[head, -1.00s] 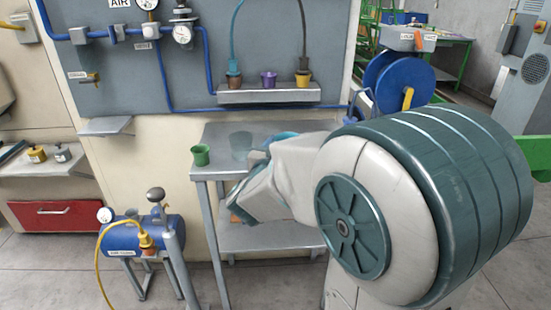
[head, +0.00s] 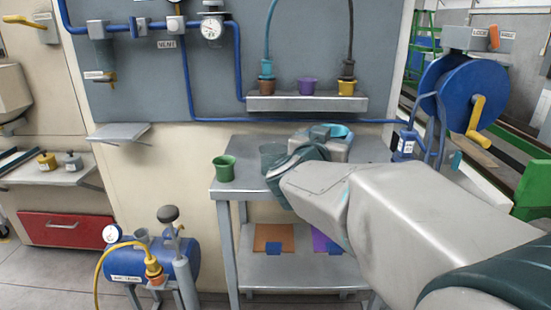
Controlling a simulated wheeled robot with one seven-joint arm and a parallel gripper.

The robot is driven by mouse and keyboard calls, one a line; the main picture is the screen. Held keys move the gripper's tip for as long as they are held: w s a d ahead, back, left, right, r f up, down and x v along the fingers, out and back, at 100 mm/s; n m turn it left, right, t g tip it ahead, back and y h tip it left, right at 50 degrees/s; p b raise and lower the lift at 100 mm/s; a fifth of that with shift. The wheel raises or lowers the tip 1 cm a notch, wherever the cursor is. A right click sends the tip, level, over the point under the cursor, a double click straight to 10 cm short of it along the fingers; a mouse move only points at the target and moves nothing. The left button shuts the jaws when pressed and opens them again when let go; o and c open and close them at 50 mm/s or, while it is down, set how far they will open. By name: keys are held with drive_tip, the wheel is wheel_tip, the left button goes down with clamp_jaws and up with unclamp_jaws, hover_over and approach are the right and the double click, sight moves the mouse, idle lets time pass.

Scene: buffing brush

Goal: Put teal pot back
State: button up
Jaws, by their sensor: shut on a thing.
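My gripper (head: 322,136) is over the grey table, mostly hidden behind my own wrist. It is shut on a bright teal thing (head: 340,131), which I take for the teal pot; only a small curved part of it shows. Whether it touches the table cannot be told. A green pot (head: 223,168) stands upright near the table's left edge.
The table (head: 238,184) has a lower shelf with an orange and a purple pad. Above, a wall ledge (head: 300,104) holds a brown pot (head: 266,88), a purple pot (head: 307,86) and a yellow pot (head: 347,87). A blue tank (head: 165,262) stands at left, a blue reel (head: 462,92) at right.

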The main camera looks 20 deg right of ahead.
drive_tip(key=w+f, duration=0.1)
drive_tip(key=w+d+f+b, duration=0.1)
drive_tip(key=w, duration=0.1)
drive_tip(key=w+f, duration=0.1)
drive_tip(key=shift+w+d+f, duration=0.1)
drive_tip(key=shift+w+d, duration=0.2)
drive_tip(key=shift+d, duration=0.1)
drive_tip(key=shift+f+b, duration=1.25)
drive_tip(key=shift+f, duration=0.6)
drive_tip(key=shift+f, duration=0.2)
drive_tip(key=o, duration=1)
drive_tip(key=shift+o, duration=0.2)
drive_tip(key=shift+r, duration=0.25)
drive_tip(key=p+v, duration=0.2)
drive_tip(key=v, duration=1)
drive_tip(key=shift+p, duration=0.3)
